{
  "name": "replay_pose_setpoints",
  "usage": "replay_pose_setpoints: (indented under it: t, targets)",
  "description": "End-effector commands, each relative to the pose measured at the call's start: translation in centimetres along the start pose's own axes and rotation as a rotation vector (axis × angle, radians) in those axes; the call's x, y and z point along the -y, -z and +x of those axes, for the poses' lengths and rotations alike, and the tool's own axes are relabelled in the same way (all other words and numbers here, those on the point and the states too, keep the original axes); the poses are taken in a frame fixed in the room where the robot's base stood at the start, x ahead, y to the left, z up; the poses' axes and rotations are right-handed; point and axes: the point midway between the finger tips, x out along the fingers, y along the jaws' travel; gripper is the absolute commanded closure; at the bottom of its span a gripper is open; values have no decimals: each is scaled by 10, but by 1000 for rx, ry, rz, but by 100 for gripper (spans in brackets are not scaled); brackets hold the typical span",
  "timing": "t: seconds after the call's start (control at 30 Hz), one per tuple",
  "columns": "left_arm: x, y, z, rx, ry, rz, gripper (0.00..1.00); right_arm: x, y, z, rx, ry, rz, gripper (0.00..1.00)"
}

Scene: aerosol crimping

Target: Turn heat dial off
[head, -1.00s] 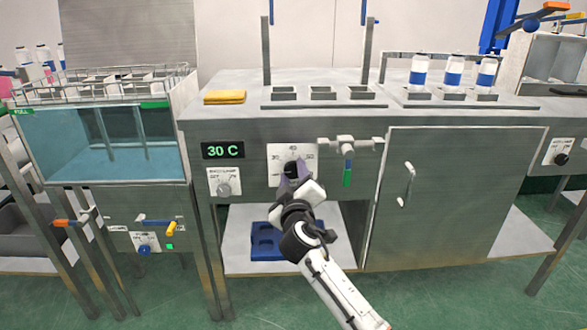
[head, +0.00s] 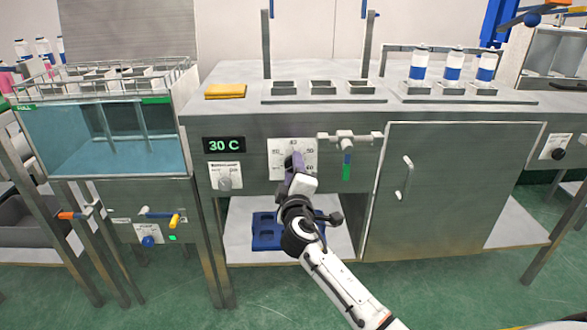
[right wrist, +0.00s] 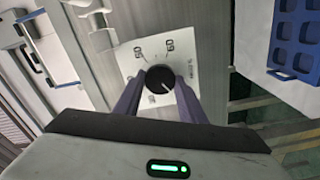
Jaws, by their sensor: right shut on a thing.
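The heat dial is a black round knob (right wrist: 160,78) with a white pointer line, on a white scale plate (head: 279,147) on the steel cabinet front. In the right wrist view the pointer slants down and to the right, and a 60 mark shows above the knob. My right gripper (head: 293,166) is at the plate, its purple fingers on either side of the knob and shut on it. In the head view the fingers mostly hide the knob. A green display (head: 223,145) to the left reads 30 C. My left gripper is not in view.
A smaller grey knob (head: 225,182) sits left of the dial. A blue tray (head: 266,231) lies on the shelf below. The cabinet door (head: 455,190) is shut.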

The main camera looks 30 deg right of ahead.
Motion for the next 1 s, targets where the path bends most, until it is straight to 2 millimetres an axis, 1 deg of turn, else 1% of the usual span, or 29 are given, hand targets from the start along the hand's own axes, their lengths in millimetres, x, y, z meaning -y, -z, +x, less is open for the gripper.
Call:
replay_pose_setpoints:
  t: [0.2,0.23,0.33,0.6,0.7,0.77,0.87,1.0]
  targets:
    - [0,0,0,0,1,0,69,1,0,0,0,1,-7,86]
    - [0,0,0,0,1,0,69,1,0,0,0,1,-7,62]
    - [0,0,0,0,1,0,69,1,0,0,0,0,-5,45]
    - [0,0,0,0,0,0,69,0,0,0,0,0,-3,45]
    - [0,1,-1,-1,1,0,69,1,0,-5,0,1,-2,45]
    - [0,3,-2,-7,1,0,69,1,0,-12,-1,2,-3,45]
    - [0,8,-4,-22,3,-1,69,0,0,-28,-1,3,-2,45]
    - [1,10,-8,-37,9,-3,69,1,0,-58,0,4,-2,45]
